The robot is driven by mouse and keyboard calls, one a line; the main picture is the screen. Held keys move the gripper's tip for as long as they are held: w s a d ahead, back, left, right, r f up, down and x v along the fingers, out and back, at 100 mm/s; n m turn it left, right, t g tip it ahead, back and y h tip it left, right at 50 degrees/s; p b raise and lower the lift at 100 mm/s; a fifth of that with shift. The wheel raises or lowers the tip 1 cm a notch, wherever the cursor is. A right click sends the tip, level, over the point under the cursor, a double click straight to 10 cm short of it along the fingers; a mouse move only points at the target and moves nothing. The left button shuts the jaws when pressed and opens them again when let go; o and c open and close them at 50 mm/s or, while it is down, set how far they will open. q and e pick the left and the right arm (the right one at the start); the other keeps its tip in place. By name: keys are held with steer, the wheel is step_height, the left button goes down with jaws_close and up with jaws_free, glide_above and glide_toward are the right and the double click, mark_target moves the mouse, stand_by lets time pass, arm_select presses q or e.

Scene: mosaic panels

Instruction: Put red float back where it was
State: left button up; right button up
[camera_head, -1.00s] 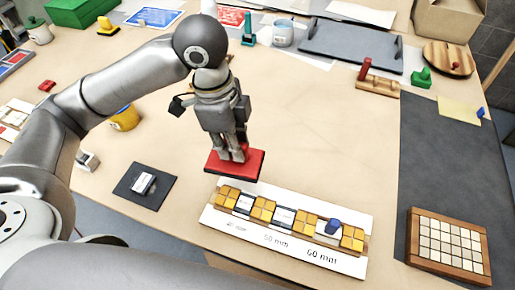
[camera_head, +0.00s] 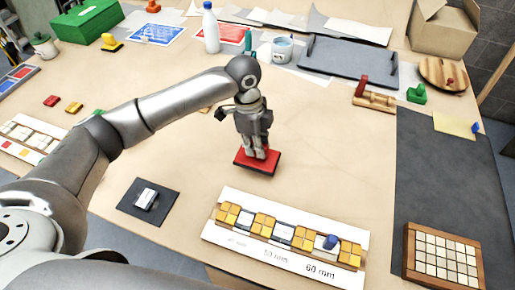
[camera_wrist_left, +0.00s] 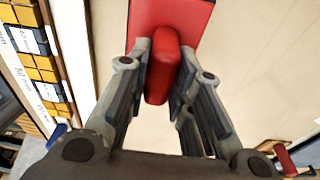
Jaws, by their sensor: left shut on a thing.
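The red float (camera_head: 257,160) is a flat red plate with a dark underside and a raised red handle. My left gripper (camera_head: 258,152) is shut on that handle, with the plate level below the fingers over the middle of the table. In the left wrist view the red handle (camera_wrist_left: 164,65) sits between the two fingers (camera_wrist_left: 164,75). I cannot tell whether the plate touches the table. My right gripper is not in view.
A mosaic strip (camera_head: 285,236) on a white board lies in front. A dark pad (camera_head: 130,208) lies front left. A wooden tile tray (camera_head: 408,262) stands front right. A grey tray (camera_head: 350,62), white bottle (camera_head: 211,32) and mug (camera_head: 281,50) stand behind. Bare table surrounds the float.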

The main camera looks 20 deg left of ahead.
arm_select(q)
steer(key=shift+w+f, duration=0.25)
steer(key=shift+f, duration=0.05)
step_height(320, 180, down, 2)
steer(key=shift+f+p, duration=0.1)
steer(key=shift+p, duration=0.6)
steer(key=shift+f, duration=0.45)
steer(key=shift+f, duration=0.1)
steer(key=o, duration=0.9)
steer(key=shift+r, duration=0.4)
steer(key=r+b, duration=0.1)
steer(key=r, duration=0.2)
steer(key=a+r, duration=0.1)
steer(key=r, duration=0.3)
steer(key=r+b, duration=0.1)
steer(key=r, duration=0.3)
steer(key=shift+a+r+b, duration=0.15)
steer(key=shift+a+b, duration=0.1)
steer(key=shift+b, duration=0.1)
